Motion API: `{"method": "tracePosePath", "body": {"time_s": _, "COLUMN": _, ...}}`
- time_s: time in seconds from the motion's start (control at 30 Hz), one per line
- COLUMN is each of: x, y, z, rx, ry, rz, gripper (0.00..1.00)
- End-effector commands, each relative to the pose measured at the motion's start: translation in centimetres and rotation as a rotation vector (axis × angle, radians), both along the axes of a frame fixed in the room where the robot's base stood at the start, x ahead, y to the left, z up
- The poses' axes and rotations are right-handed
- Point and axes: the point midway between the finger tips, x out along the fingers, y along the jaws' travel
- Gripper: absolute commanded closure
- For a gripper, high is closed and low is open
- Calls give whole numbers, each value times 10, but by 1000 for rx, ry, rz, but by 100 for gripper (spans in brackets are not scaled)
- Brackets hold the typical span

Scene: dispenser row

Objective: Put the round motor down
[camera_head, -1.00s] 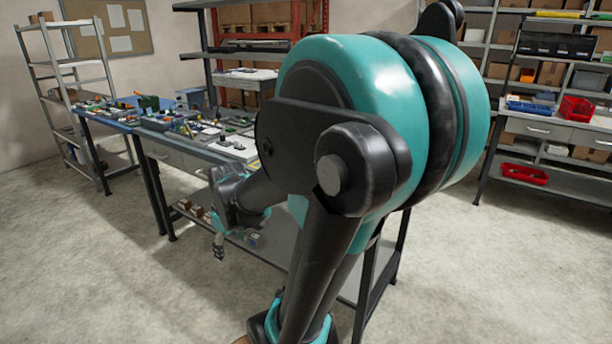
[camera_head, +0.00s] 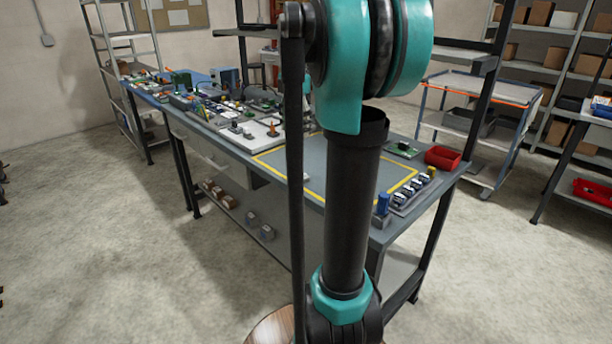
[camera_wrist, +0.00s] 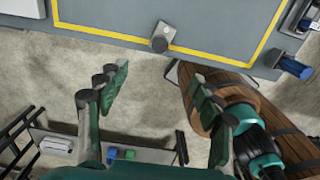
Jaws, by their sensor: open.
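A small grey part with a dark rounded end, which looks like the round motor (camera_wrist: 159,40), rests at the near edge of the bench top, by the yellow line in the wrist view. A small pale shape at the bench's front edge in the head view may be the same part (camera_head: 306,176). My gripper (camera_wrist: 160,78) is open, its two fingers wide apart with nothing between them. It is short of the bench edge, apart from the grey part. In the head view my arm hides the gripper.
The bench (camera_head: 262,180) has a mostly bare yellow-outlined area (camera_head: 325,160). Several parts crowd the left.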

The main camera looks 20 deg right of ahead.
Motion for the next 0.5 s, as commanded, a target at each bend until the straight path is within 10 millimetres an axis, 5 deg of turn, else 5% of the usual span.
{"method": "tracePosePath", "body": {"time_s": 0.5, "x": 0, "y": 0, "z": -97, "rx": -1, "ry": -1, "rz": -3, "gripper": 34}}
